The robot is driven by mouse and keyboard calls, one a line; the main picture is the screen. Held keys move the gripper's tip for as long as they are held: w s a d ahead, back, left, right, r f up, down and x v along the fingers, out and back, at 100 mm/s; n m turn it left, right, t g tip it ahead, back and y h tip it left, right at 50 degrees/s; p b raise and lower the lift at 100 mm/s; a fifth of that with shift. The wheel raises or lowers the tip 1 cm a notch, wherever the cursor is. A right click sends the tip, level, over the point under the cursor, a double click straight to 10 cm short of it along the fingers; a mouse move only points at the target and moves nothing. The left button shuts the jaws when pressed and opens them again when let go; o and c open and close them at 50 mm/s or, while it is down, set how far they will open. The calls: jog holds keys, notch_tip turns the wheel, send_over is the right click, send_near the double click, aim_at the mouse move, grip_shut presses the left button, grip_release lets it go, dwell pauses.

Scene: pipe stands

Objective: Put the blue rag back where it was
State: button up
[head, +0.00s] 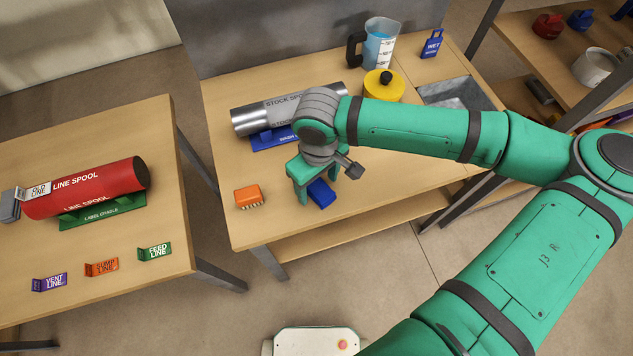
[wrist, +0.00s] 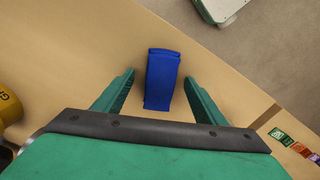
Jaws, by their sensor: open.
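The blue rag (head: 321,194) is a folded block lying on the middle wooden table near its front edge. It also shows in the wrist view (wrist: 162,80), between my fingers with a gap on each side. My gripper (head: 314,182) is open and points down over the rag; it also shows in the wrist view (wrist: 160,84). Neither finger visibly touches the rag. I cannot tell exactly how far the fingertips are above the table. The gripper and wrist hide part of the rag in the head view.
An orange brush (head: 248,196) lies left of the rag. Behind my gripper, a silver stock spool (head: 262,116) rests on a blue cradle (head: 270,141). A yellow container (head: 383,87), blue-filled jug (head: 379,45) and metal basin (head: 455,94) are farther back. The left table (head: 90,262) holds a red line spool (head: 90,188).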

aim_at(318, 186)
jog(key=shift+w+r, duration=0.1)
jog(key=shift+r, duration=3.25)
